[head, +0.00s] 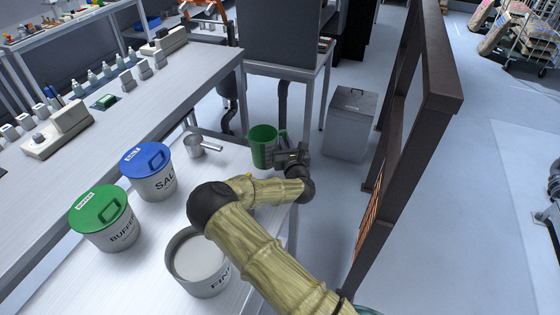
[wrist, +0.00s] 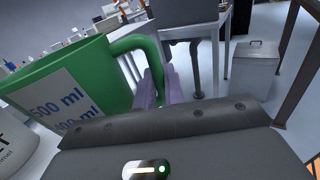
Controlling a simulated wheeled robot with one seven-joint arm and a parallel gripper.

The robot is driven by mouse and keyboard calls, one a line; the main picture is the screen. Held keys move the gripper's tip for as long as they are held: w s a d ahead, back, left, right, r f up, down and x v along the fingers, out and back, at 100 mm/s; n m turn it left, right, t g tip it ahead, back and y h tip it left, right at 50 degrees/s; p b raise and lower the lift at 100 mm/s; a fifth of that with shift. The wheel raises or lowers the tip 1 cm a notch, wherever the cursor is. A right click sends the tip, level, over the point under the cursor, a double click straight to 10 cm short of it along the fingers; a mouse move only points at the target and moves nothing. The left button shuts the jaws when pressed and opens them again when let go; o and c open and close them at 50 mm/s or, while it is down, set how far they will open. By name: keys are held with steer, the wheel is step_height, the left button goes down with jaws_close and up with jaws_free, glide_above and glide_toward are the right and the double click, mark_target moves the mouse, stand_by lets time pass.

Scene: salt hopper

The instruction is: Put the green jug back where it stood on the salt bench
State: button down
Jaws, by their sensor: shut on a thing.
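The green jug (head: 262,148) is at the far right corner of the salt bench (head: 207,178) in the head view. It looks upright there; I cannot tell whether its base touches the bench. My gripper (head: 281,154) is shut on the jug's handle, on the jug's right side. In the wrist view the jug (wrist: 92,88) fills the left, with blue millilitre marks on a pale label. Its handle (wrist: 128,43) runs down between the purple finger pads (wrist: 152,88). The lower handle is hidden by my gripper.
A metal scoop (head: 205,145) lies left of the jug. A blue-lidded SALT tub (head: 155,185), a green-lidded BUFFER tub (head: 118,235) and an open FINE tub (head: 200,283) stand on the bench. A grey bin (head: 350,125) and dark frame (head: 415,130) are at right.

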steer(key=shift+f, duration=1.3)
steer(key=shift+d+f, duration=0.1)
steer(key=shift+f, duration=1.75)
steer(key=shift+f, duration=0.15)
steer(key=c, duration=1.5)
jaws_free()
steer(key=shift+s, duration=0.1)
